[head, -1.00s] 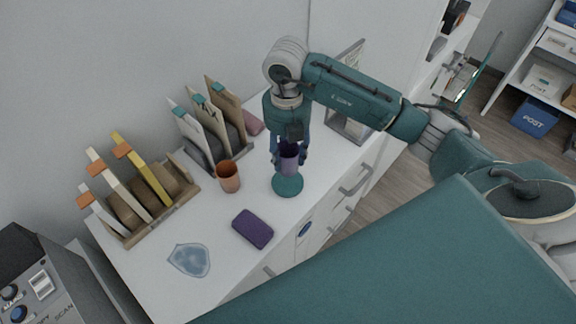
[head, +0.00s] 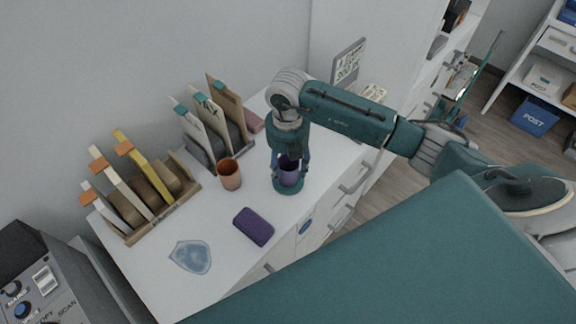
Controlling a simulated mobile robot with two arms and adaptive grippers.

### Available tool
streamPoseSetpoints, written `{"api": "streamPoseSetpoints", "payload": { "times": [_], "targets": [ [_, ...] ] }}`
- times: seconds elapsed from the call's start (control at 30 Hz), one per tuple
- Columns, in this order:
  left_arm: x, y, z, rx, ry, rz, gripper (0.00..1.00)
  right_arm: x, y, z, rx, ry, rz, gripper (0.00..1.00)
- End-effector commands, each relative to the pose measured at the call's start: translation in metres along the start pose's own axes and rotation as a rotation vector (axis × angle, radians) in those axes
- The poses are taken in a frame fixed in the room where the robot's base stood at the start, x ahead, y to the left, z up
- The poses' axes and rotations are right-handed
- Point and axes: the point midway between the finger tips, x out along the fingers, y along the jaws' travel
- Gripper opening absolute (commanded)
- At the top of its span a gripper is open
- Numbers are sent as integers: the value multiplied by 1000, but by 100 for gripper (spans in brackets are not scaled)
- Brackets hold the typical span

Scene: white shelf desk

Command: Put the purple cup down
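The purple cup (head: 290,174) is upright between the fingers of my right gripper (head: 290,164), which come down on both sides of it from above. The gripper looks shut on the cup. The cup is over a round teal coaster (head: 289,188) on the white desk top, and its base hides much of the coaster. It looks to be at or very close to the coaster; I cannot tell whether it touches. My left gripper is not in view.
An orange cup (head: 229,174) stands to the left. A purple pouch-like block (head: 253,227) and a blue shield-shaped mat (head: 190,257) lie nearer the front. File racks (head: 158,212) line the wall side. A sign (head: 347,64) stands behind my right arm.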

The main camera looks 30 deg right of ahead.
Motion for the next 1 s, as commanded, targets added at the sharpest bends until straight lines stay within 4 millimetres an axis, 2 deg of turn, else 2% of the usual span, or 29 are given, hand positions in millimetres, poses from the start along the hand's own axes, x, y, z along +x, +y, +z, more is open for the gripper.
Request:
{"api": "streamPoseSetpoints", "payload": {
  "times": [0.27,0.43,0.57,0.8,1.0],
  "targets": [
    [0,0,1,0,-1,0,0,-1,0,0,0,0,0,62],
    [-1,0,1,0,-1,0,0,-9,0,1,0,-2,2,62],
    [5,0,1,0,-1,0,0,-31,1,2,-1,-5,5,62],
    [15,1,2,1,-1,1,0,-83,1,1,-1,-4,5,62],
    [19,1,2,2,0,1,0,-113,0,1,0,-2,2,62]
  ]
}}
